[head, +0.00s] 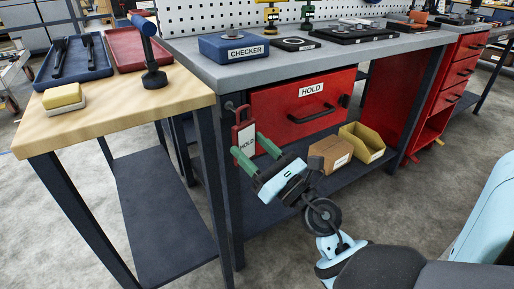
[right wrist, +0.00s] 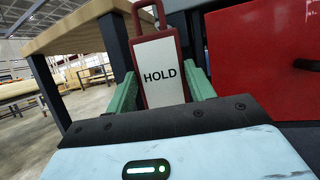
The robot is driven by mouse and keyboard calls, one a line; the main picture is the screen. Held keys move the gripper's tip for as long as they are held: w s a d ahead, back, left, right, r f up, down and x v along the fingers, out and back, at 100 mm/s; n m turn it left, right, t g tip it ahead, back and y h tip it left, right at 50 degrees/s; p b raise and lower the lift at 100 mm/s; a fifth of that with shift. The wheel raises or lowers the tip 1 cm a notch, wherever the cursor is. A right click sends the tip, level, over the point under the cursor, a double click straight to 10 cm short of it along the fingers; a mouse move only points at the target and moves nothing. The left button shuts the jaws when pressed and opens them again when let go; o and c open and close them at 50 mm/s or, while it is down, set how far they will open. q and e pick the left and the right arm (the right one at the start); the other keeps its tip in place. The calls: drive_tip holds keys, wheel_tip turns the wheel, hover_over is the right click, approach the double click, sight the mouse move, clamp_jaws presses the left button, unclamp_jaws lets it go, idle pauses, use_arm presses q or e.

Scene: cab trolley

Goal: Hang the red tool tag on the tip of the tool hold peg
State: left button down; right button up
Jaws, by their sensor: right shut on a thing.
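The red tool tag (head: 246,137) has a white HOLD label and a loop at its top. My right gripper (head: 254,150), with green fingers, is shut on the tag's lower part and holds it upright beside the grey bench's front left leg. A dark round peg (head: 229,105) sticks out near the top of that leg, just left of the loop. I cannot tell whether the loop touches it. My left gripper is out of view.
A red drawer (head: 283,118) marked HOLD is right of the tag. A cardboard box (head: 328,155) and a yellow bin (head: 365,146) sit on the lower shelf. A wooden table (head: 115,110) stands close on the left, carrying trays, a blue-headed tool and a yellow block.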

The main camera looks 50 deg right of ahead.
sight(251, 152)
drive_tip(key=shift+w+d+f+b, duration=0.1)
drive_tip(key=shift+w+d+b, duration=0.1)
drive_tip(key=shift+w, duration=0.65)
drive_tip(key=shift+w+d+f+b, duration=0.1)
drive_tip(key=shift+w+d, duration=0.1)
drive_tip(key=shift+w, duration=0.65)
drive_tip(key=shift+w+d+f+b, duration=0.2)
drive_tip(key=shift+w+f+b, duration=0.15)
drive_tip(key=shift+w, duration=0.3)
drive_tip(key=shift+f, duration=0.1)
drive_tip(key=o, duration=1.1)
drive_tip(key=shift+c, duration=0.2)
drive_tip(key=b+v, duration=0.1)
drive_tip(key=v, duration=0.5)
drive_tip(key=shift+f+b, duration=0.2)
drive_tip(key=shift+b, duration=0.2)
drive_tip(key=shift+v, duration=0.85)
drive_tip(key=shift+r, duration=0.2)
